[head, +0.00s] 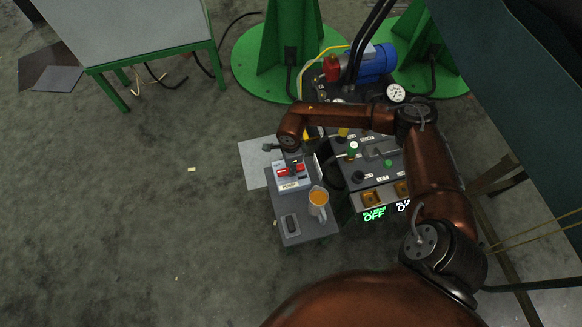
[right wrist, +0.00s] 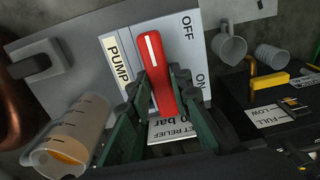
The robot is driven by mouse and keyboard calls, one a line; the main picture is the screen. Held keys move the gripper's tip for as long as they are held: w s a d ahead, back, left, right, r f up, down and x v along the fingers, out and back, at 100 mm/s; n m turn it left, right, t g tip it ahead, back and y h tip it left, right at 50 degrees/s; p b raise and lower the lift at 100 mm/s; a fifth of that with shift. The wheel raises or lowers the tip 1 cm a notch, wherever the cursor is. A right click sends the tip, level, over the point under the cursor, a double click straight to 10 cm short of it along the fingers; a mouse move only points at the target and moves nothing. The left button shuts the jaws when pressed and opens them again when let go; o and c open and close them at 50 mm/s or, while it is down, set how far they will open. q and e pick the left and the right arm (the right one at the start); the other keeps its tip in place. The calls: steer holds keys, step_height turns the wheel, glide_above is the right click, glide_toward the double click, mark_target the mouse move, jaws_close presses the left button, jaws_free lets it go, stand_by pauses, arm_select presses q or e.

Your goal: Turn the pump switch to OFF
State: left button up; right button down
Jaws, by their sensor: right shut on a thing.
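The red pump switch handle (right wrist: 155,70), with a white line on it, sits on a light plate (right wrist: 110,75) marked PUMP, OFF and ON. In the right wrist view the handle stands nearly upright, leaning slightly left; OFF is to the right of its upper end and ON is lower right. My right gripper (right wrist: 160,85) is shut on the handle, one green finger on each side. In the head view the red handle (head: 291,170) shows under my right gripper (head: 291,160), which partly hides it. My left gripper is not in view.
A jug of orange liquid (head: 318,198) stands close to the switch; it also shows in the right wrist view (right wrist: 75,135). A control panel (head: 375,175) with knobs and a green OFF display (head: 374,213) is to the right. Open floor (head: 150,220) lies left.

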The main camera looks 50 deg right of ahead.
steer(key=c, duration=1.8)
jaws_free()
steer(key=shift+o, duration=0.2)
step_height(320, 180, up, 12)
